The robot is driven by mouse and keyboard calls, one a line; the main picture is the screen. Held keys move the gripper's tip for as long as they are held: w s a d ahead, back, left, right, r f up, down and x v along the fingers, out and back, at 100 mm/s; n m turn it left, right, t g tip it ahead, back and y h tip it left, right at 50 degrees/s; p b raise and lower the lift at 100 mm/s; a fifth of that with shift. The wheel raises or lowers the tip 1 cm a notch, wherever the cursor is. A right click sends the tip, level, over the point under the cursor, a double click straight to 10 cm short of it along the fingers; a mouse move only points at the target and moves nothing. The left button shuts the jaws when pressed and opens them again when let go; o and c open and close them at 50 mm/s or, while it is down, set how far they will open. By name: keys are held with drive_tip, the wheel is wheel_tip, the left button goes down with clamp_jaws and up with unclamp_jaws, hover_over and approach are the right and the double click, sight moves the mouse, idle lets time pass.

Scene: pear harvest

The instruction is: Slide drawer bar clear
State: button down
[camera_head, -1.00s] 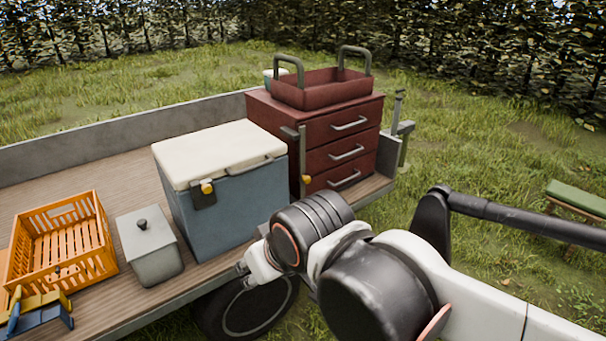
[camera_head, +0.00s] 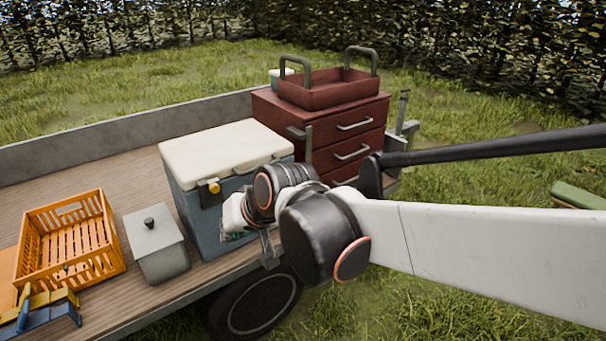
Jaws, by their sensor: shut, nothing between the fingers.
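The dark red drawer chest (camera_head: 275,112) stands at the far right end of the trailer bed. The drawer bar (camera_head: 308,145) is a grey upright strip along the left edge of the drawer fronts, with a short bracket at its top. Its lower part is hidden behind my arm. The upper drawers show grey handles; the lowest is mostly hidden. My gripper (camera_head: 268,253) is only partly seen, below the black wrist and in front of the cooler and trailer edge. It looks shut and empty. I cannot tell its exact distance from the bar.
A blue cooler (camera_head: 205,229) with a white lid stands left of the chest. A red tray (camera_head: 318,97) with two upright handles sits on the chest. A grey lidded box (camera_head: 163,262) and an orange crate (camera_head: 29,243) are further left. A wheel (camera_head: 262,304) is below the bed.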

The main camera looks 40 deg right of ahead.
drive_tip(key=w+d+f+m+t, duration=0.2)
drive_tip(key=w+d+f+m, duration=0.15)
drive_tip(key=w+d, duration=0.5)
drive_tip(key=w+d+f+m+t, duration=0.2)
drive_tip(key=w+d+m, duration=0.3)
drive_tip(key=w, duration=0.6)
drive_tip(key=m+t+h+p, duration=0.2)
drive_tip(key=m+t+h, duration=0.35)
drive_tip(key=m, duration=0.75)
approach(311, 171)
drive_tip(key=s+d+f+g+h, duration=0.2)
drive_tip(key=s+d+f, duration=0.1)
drive_tip(key=s+d, duration=0.2)
drive_tip(key=shift+d+f+n+t+y, duration=0.1)
drive_tip(key=shift+d+n+t+y, duration=0.1)
drive_tip(key=shift+n+t+y, duration=0.05)
drive_tip(key=b+x, duration=0.3)
drive_tip(key=x, duration=0.7)
drive_tip(key=shift+a+r+b, duration=0.3)
drive_tip(key=shift+a+b, duration=0.05)
drive_tip(key=shift+a, duration=0.6)
drive_tip(key=shift+a+r+b, duration=0.3)
drive_tip(key=shift+a, duration=0.7)
